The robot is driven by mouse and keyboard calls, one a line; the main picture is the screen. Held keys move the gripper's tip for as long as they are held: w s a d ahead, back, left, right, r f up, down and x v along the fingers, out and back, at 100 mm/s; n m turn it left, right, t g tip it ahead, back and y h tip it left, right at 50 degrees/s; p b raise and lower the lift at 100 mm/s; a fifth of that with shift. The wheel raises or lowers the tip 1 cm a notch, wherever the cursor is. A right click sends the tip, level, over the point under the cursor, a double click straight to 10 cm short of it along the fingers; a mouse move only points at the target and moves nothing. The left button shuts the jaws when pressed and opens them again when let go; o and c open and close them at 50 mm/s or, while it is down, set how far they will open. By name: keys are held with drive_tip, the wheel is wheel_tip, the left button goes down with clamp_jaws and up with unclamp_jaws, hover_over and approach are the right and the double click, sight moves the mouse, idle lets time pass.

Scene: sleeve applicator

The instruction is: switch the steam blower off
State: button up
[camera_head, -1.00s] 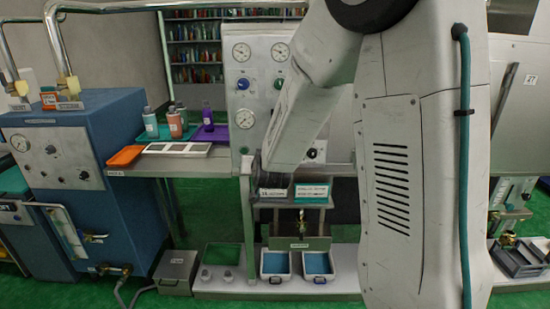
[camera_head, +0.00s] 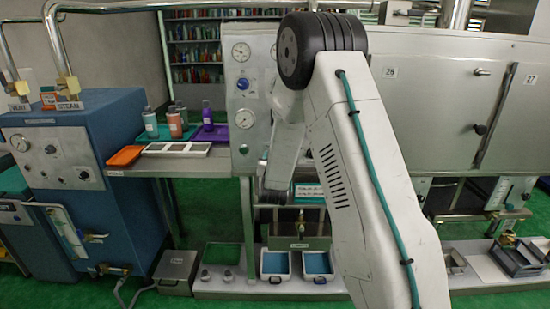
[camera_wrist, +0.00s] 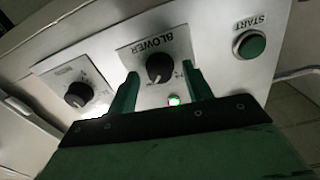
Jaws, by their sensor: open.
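In the wrist view a black knob (camera_wrist: 159,68) sits on a plate labelled BLOWER (camera_wrist: 160,50), with a lit green lamp (camera_wrist: 174,100) near it. My gripper (camera_wrist: 158,84) is open, its two green fingers on either side of the blower knob. I cannot tell whether they touch it. The knob's exact setting is too small to read. In the head view my arm hides the gripper and the blower knob.
Another black knob (camera_wrist: 79,94) sits on a plate to the left of the blower. A green START button (camera_wrist: 251,44) is at the right. In the head view, a blue boiler cabinet (camera_head: 130,190) stands left and a grey cabinet (camera_head: 430,85) right.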

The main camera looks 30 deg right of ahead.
drive_tip(key=shift+w+d, duration=0.2)
drive_tip(key=shift+w, duration=0.1)
drive_tip(key=c, duration=1)
